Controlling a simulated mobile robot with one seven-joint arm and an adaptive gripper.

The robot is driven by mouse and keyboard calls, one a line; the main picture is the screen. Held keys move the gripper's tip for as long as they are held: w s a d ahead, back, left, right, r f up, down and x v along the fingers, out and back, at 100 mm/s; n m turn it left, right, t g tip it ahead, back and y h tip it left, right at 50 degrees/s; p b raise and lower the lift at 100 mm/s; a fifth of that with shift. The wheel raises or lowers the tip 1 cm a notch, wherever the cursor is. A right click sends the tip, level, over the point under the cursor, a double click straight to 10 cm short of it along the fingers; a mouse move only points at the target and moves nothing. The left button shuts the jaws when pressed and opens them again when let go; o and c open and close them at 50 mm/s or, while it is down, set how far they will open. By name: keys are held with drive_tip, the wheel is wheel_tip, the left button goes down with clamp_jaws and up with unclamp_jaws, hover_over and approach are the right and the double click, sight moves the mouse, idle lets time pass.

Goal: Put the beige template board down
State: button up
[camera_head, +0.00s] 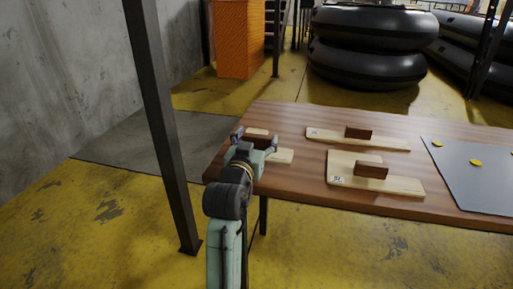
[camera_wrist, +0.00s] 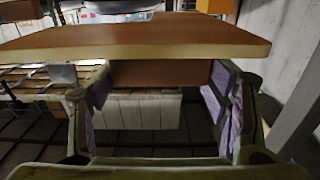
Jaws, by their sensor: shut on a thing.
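My gripper (camera_head: 255,139) is over the left end of the wooden table (camera_head: 291,182), shut on the brown handle (camera_head: 262,143) of a beige template board (camera_head: 282,156). Parts of this board show on the far and near sides of the gripper; the rest is hidden by it. I cannot tell whether the board touches the table. In the wrist view, the brown handle (camera_wrist: 160,73) spans the space between the two finger pads of my gripper (camera_wrist: 160,88).
Two more beige boards with brown handles lie on the table, one farther back (camera_head: 325,137) and one nearer (camera_head: 400,185). A grey sheet (camera_head: 475,185) with yellow discs (camera_head: 476,162) lies at the right. A dark post (camera_head: 165,130) stands left of my arm.

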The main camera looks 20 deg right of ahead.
drive_tip(key=shift+f, duration=1.7)
drive_tip(key=shift+f, duration=0.1)
drive_tip(key=shift+f, duration=0.15)
drive_tip(key=o, duration=1.4)
